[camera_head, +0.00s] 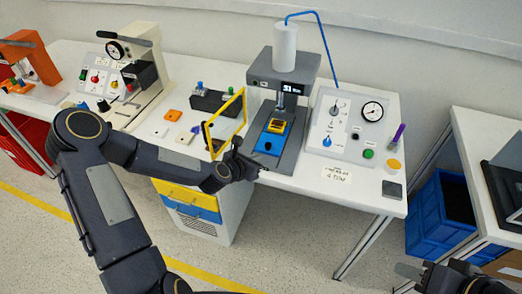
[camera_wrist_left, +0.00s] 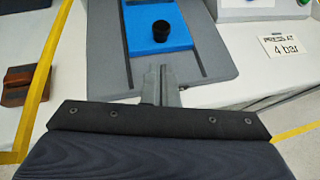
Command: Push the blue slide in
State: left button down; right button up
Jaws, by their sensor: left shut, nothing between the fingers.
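The blue slide (camera_head: 269,142) lies on the grey base of the press (camera_head: 283,75) in the head view, with a black knob on its near part and a yellow-framed piece (camera_head: 277,126) behind the knob. In the left wrist view the slide (camera_wrist_left: 150,35) shows with its black knob (camera_wrist_left: 162,30). My left gripper (camera_head: 240,146) is beside the near left of the press base. In the left wrist view its closed fingertips (camera_wrist_left: 162,70) are just in front of the slide's near edge; I cannot tell whether they touch. My right gripper (camera_head: 410,270) is at the lower right, away from the press.
A yellow-framed guard (camera_head: 226,120) stands open left of the slide. A control panel (camera_head: 346,125) with a gauge is on the right, near a "press at 4 bar" label (camera_wrist_left: 285,45). Small parts (camera_head: 173,116) lie on the left of the table. A blue crate (camera_head: 440,215) is at the right.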

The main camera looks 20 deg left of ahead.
aim_at(265, 141)
pick_arm(q)
jog(key=w, duration=0.1)
jog(key=w+d+p, duration=0.1)
jog(key=shift+w+r, duration=0.15)
jog(key=shift+w, duration=0.15)
jog(key=shift+w+d, duration=0.1)
jog(key=shift+w, duration=0.5)
jog(key=w+b, duration=0.1)
jog(key=w, duration=0.3)
jog(key=shift+w+f, duration=0.2)
jog(key=shift+r, duration=0.3)
